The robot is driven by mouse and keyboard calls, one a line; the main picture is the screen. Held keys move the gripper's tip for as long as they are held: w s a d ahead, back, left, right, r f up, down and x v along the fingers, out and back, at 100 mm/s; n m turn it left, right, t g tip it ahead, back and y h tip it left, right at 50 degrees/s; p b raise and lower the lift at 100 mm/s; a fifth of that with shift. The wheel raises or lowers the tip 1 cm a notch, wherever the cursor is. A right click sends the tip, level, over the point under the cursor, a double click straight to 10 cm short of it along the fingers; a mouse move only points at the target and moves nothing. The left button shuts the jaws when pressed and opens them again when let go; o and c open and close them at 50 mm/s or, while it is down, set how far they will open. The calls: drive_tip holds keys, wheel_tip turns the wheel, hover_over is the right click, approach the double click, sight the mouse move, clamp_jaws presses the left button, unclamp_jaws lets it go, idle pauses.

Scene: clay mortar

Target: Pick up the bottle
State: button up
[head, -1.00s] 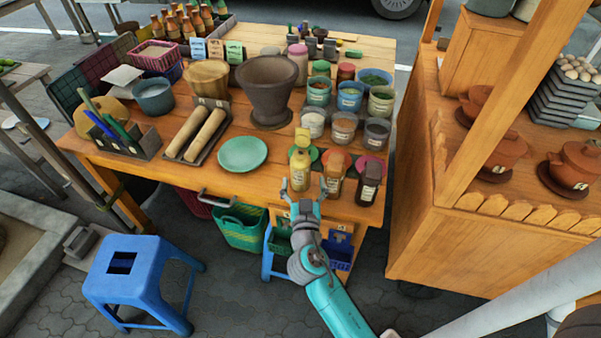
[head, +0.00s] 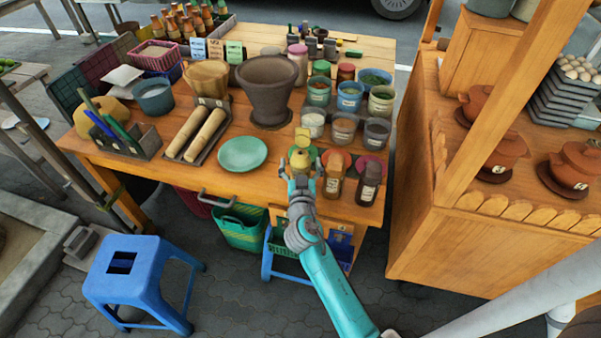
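The fingers look spread wider than the bottle. My gripper hides the bottle's lower part. Contact with the bottle cannot be made out.
A green plate (head: 242,154) lies left of the bottles. A clay mortar (head: 268,90) and several jars (head: 344,128) stand behind them. A blue stool (head: 139,272) is on the ground at left. A wooden cart (head: 480,235) stands close on the right.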

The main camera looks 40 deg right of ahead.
drive_tip(key=c, duration=1.2)
drive_tip(key=shift+c, duration=0.3)
drive_tip(key=shift+r, duration=0.15)
